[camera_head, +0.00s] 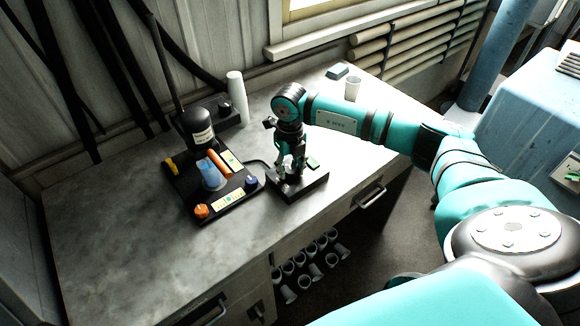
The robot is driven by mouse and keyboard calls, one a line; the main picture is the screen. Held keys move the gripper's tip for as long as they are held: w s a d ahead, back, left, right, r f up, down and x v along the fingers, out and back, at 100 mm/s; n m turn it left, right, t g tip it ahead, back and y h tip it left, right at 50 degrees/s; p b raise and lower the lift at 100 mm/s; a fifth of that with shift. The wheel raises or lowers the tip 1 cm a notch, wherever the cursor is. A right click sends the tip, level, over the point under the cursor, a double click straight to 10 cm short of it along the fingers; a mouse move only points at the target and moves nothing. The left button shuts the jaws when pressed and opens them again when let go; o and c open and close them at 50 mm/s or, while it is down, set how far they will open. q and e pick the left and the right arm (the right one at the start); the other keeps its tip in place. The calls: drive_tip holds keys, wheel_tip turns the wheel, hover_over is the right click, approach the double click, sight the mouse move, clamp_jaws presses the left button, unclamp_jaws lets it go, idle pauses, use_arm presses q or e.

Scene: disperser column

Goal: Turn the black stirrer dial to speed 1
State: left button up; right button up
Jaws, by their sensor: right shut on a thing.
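My right gripper (288,163) points down from the wrist at the top of a small black box (311,190) on the bench. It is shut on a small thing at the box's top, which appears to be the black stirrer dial. The fingers hide that dial almost wholly, so its setting cannot be read. A pale or clear patch shows around the fingertips, too small to make out. My left gripper is not in view.
Left of the box stands the disperser on a black base (180,190), with a dark motor head (197,132), blue beaker (211,173), orange knob (202,211) and blue knob (251,181). A white cylinder (237,95) stands behind. The bench's left front (120,255) is clear.

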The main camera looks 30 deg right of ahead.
drive_tip(key=shift+f+n+b, duration=0.1)
drive_tip(key=shift+n+b, duration=0.4)
drive_tip(key=shift+b, duration=0.1)
drive_tip(key=n+b, duration=0.2)
drive_tip(key=n, duration=0.1)
drive_tip(key=shift+f+b, duration=0.1)
drive_tip(key=shift+b, duration=0.3)
drive_tip(key=n+b, duration=0.4)
drive_tip(key=n, duration=0.1)
drive_tip(key=shift+a, duration=0.1)
drive_tip(key=n+b, duration=0.3)
drive_tip(key=n, duration=0.2)
drive_tip(key=shift+n+b, duration=0.3)
drive_tip(key=shift+n, duration=0.1)
drive_tip(key=n, duration=0.1)
drive_tip(key=n+b, duration=0.1)
drive_tip(key=n, duration=0.1)
drive_tip(key=n+b, duration=0.1)
drive_tip(key=shift+s+r+n, duration=0.1)
drive_tip(key=shift+r+n, duration=0.15)
drive_tip(key=shift+n, duration=0.15)
drive_tip(key=o, duration=1.1)
